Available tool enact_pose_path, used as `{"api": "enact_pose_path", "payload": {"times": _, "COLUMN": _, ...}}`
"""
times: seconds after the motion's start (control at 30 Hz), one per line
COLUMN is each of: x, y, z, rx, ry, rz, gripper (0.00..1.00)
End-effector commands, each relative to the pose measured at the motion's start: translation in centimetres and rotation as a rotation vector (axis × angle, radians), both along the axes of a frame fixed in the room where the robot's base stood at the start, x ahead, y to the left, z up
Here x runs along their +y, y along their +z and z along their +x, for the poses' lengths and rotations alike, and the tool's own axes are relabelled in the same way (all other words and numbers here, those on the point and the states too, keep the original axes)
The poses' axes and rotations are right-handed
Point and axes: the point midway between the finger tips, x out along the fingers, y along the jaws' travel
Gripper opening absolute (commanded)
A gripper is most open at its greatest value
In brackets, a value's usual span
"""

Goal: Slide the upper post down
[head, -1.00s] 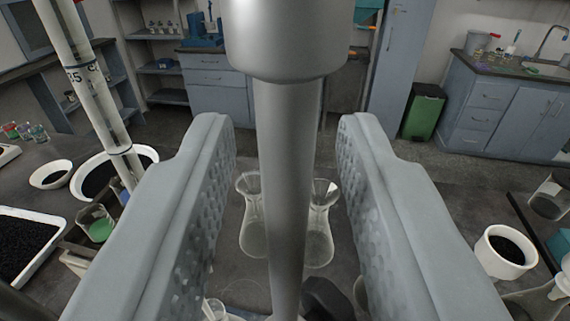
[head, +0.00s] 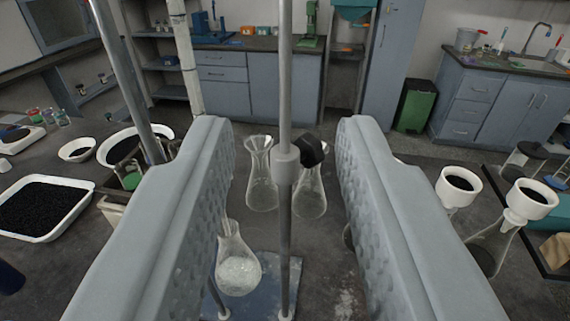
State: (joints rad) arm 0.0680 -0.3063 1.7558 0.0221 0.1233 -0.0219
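The upper post (head: 286,65) is a slim grey metal rod, upright in the middle of the head view. Its lower end meets a light grey collar (head: 286,166) with a black knob (head: 309,150) on its right. A darker lower rod (head: 285,235) runs from the collar down to a blue-grey base plate (head: 262,292). My gripper (head: 285,125) is open, with one finger on each side of the post in the picture and clear gaps to both. I cannot tell whether the post is between the fingers or beyond them. The post's top is out of view.
A flask with white grains (head: 239,270) stands by the base plate. Two clear flasks (head: 261,178) stand behind the rod. Another metal post (head: 122,75) leans in the picture at left, near a tray of black grains (head: 42,208). White funnels (head: 460,188) are at right.

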Motion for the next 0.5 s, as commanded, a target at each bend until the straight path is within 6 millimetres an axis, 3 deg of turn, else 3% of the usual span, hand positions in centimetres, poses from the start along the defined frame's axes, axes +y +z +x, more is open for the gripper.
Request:
{"api": "enact_pose_path", "payload": {"times": 0.2, "x": 0.1, "y": 0.0, "z": -1.4, "rx": 0.0, "ry": 0.0, "rz": 0.0, "gripper": 0.31}}
{"api": "enact_pose_path", "payload": {"times": 0.5, "x": 0.1, "y": 0.0, "z": -1.5, "rx": 0.001, "ry": 0.0, "rz": 0.0, "gripper": 0.31}}
